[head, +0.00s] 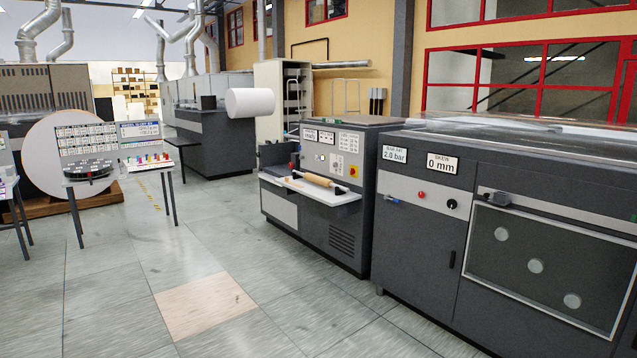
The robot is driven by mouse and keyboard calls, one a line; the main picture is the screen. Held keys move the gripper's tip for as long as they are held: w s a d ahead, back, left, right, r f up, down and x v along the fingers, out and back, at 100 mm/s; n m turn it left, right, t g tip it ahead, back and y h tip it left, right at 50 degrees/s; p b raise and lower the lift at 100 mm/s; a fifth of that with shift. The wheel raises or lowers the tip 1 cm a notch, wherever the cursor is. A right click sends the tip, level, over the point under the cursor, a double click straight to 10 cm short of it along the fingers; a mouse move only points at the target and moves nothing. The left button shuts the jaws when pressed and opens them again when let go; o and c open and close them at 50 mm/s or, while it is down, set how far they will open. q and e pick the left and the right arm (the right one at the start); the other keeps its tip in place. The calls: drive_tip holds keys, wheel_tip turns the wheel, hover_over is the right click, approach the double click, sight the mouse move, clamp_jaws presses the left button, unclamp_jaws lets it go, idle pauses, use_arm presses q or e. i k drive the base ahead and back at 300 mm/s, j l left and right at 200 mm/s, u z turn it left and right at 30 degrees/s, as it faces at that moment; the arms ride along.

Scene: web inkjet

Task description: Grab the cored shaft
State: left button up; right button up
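A tan roll with thin dark ends, which looks like the cored shaft (318,179), lies on a white shelf (307,190) at the front of a dark grey machine (345,213) in the middle of the head view. It lies lengthwise along the shelf, and its right end is near the machine's right side. Its exact contact with the shelf is too small to tell. Neither of my grippers is in view.
A larger dark cabinet (418,232) with a windowed door (537,263) stands close on the right. A table with small parts (120,172) and a big white roll (72,160) stand at the left. The tiled floor (190,270) ahead is clear.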

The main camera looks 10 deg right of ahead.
sight(325, 182)
drive_tip(key=i, duration=3.25)
drive_tip(key=j+u, duration=0.05)
drive_tip(key=j, duration=0.1)
